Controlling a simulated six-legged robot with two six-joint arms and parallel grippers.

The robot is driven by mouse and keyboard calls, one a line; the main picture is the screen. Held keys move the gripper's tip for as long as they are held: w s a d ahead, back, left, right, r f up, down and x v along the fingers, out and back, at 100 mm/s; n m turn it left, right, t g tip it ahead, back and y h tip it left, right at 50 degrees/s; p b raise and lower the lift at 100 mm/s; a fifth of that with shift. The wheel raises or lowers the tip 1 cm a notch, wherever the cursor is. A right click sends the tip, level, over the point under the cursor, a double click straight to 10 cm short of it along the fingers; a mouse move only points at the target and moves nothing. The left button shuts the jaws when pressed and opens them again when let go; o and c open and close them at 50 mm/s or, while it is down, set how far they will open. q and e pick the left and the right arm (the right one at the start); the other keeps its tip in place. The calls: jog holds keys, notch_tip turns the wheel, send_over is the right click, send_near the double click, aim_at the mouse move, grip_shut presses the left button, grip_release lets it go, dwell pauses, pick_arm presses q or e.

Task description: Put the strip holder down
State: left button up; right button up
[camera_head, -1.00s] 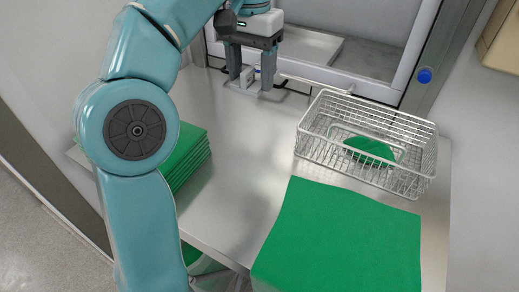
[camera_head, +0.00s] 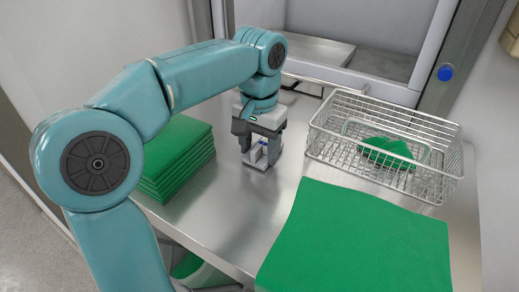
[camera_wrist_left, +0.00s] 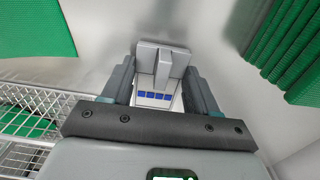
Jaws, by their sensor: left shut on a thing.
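My left gripper (camera_head: 260,151) points down over the middle of the steel table. It is shut on the strip holder (camera_head: 257,158), a small grey-white block with blue marks. In the left wrist view the holder (camera_wrist_left: 159,72) sits between the two fingers of the gripper (camera_wrist_left: 160,85), with a row of blue squares on its near part. The holder is low over the steel surface; I cannot tell whether it touches. My right gripper is not in view.
A wire basket (camera_head: 322,145) with green cloth (camera_head: 388,150) inside stands to the right. A large green sheet (camera_head: 360,240) lies at the front right. A stack of green cloths (camera_head: 178,158) lies to the left. A framed hatch opening (camera_head: 375,62) is behind. Bare steel (camera_head: 235,205) shows in front of the gripper.

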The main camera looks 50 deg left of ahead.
pick_arm(q)
jog(key=shift+a+f, duration=0.1)
jog(key=shift+a, duration=0.05)
jog(key=shift+f, duration=0.15)
jog(key=o, duration=1.2)
jog(key=shift+c, duration=0.2)
